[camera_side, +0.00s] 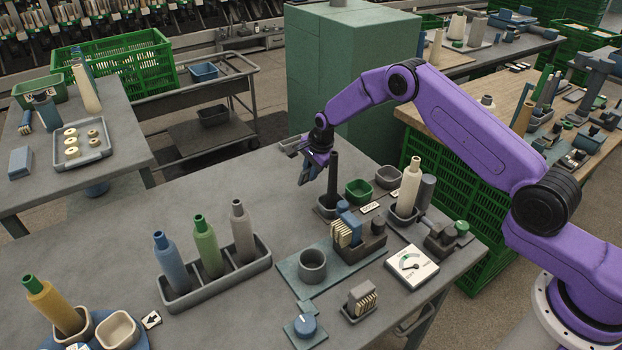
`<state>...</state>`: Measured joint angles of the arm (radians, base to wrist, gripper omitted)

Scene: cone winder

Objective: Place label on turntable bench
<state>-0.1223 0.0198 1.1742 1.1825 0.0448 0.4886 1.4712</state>
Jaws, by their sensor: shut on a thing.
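My gripper (307,170) hangs above the middle of the grey bench (130,252), just left of a dark upright post. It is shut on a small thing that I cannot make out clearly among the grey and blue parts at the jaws. A white card with a black arrow (151,319) lies on the bench at the lower left. It is beside a blue round base (133,341), perhaps the turntable, which carries a yellow cone and a pale cup and is cut off by the frame. A small pale label (370,207) lies right of the dark post.
A grey tray (228,277) holds blue, green and grey cones. Green and grey cups (358,191), a cream cone (409,186), a card holder (348,231) and a dial gauge (411,266) crowd the right. The bench's back left is clear.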

